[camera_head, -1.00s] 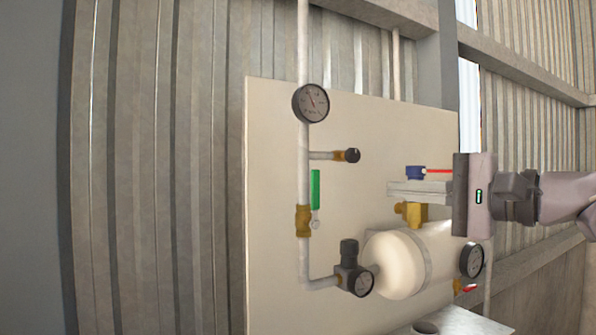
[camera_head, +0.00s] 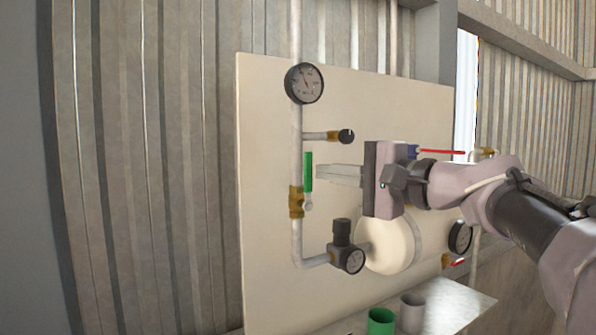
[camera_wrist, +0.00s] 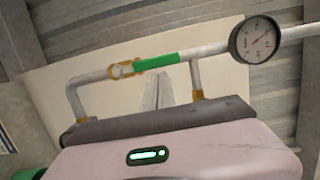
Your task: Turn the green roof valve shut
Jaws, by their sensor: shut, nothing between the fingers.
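The green roof valve has a brass body (camera_head: 296,201) on the vertical pipe at left and a green lever handle (camera_head: 308,172). The lever stands upright, parallel to the pipe. In the wrist view the green lever (camera_wrist: 157,61) runs along the pipe, just beyond my fingers. My gripper (camera_head: 319,174) is shut and empty. Its pale fingertips point left in the head view, close to the right side of the lever; I cannot tell whether they touch. In the wrist view my gripper (camera_wrist: 157,79) shows its fingers together, partly hidden by its own body.
A gauge (camera_head: 304,83) sits above the valve and a black-capped stub (camera_head: 345,136) branches off below it. The white tank (camera_head: 388,245) and a regulator (camera_head: 343,246) lie below my gripper. A red lever (camera_head: 442,151) is behind it. Green (camera_head: 381,321) and grey (camera_head: 412,312) cups stand on a shelf.

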